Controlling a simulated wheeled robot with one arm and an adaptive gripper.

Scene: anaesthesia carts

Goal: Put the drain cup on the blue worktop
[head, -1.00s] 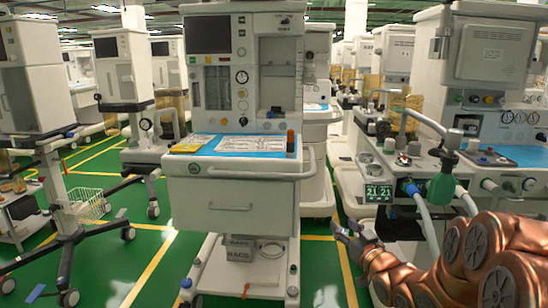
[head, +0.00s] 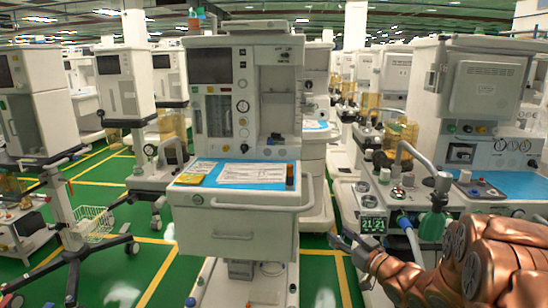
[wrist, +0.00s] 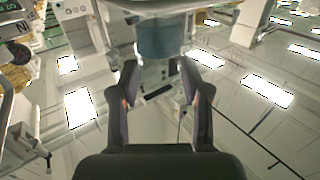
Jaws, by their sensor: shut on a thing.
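The blue worktop (head: 268,172) is on the white cart in the middle of the head view, above its drawer. My gripper (head: 352,247) is in front and to the right of it, partly hidden by my copper-coloured arm. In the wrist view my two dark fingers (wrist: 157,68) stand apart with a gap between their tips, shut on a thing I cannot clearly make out. A dull blue shape (wrist: 165,40) shows just past the tips; I cannot tell whether it is the drain cup or the worktop behind. No drain cup is plain in the head view.
A rail handle (head: 245,207) runs along the front. Another machine (head: 485,105) with hoses is on the right.

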